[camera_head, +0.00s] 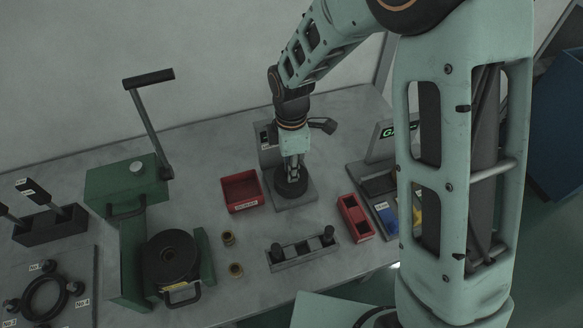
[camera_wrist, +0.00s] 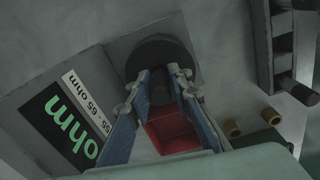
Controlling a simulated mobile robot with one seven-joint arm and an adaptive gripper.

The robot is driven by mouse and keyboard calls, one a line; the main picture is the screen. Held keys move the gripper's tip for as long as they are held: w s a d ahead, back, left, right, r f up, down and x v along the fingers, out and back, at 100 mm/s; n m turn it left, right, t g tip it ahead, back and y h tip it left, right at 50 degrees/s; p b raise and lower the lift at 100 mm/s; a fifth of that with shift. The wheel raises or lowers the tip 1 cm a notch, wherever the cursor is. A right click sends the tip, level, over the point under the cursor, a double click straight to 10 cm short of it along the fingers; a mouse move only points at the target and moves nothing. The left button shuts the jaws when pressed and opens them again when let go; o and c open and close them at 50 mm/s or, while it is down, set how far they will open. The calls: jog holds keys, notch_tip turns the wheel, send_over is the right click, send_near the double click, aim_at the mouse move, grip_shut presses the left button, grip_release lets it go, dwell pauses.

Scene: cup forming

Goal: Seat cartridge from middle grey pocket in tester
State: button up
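The tester (camera_head: 303,192) is a grey stand with a black round seat (camera_head: 291,187) on its base. In the wrist view its dark panel reads "ohm" in green (camera_wrist: 62,125), beside a label "55 - 65 ohm". My gripper (camera_head: 292,172) is upright over the seat. In the wrist view its fingertips (camera_wrist: 160,83) close on a dark cylindrical cartridge (camera_wrist: 160,92), its end against or just over the black seat (camera_wrist: 160,52); contact is unclear. The grey rack (camera_head: 303,258) holds dark cartridges in its outer pockets. Its middle pocket (camera_head: 302,246) looks empty.
A red bin (camera_head: 241,190) stands left of the tester and another red bin (camera_head: 355,217) right of it. Two brass rings (camera_head: 228,239) lie near the rack. A green lever press (camera_head: 125,190) stands at left. A device with a green display (camera_head: 392,128) is at right.

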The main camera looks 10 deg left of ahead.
jog(key=shift+o, duration=1)
jog(key=shift+s+f, duration=0.15)
jog(key=shift+f, duration=0.3)
notch_tip(320, 180, up, 14)
jog(key=shift+f+p, duration=0.2)
jog(key=shift+p, duration=0.25)
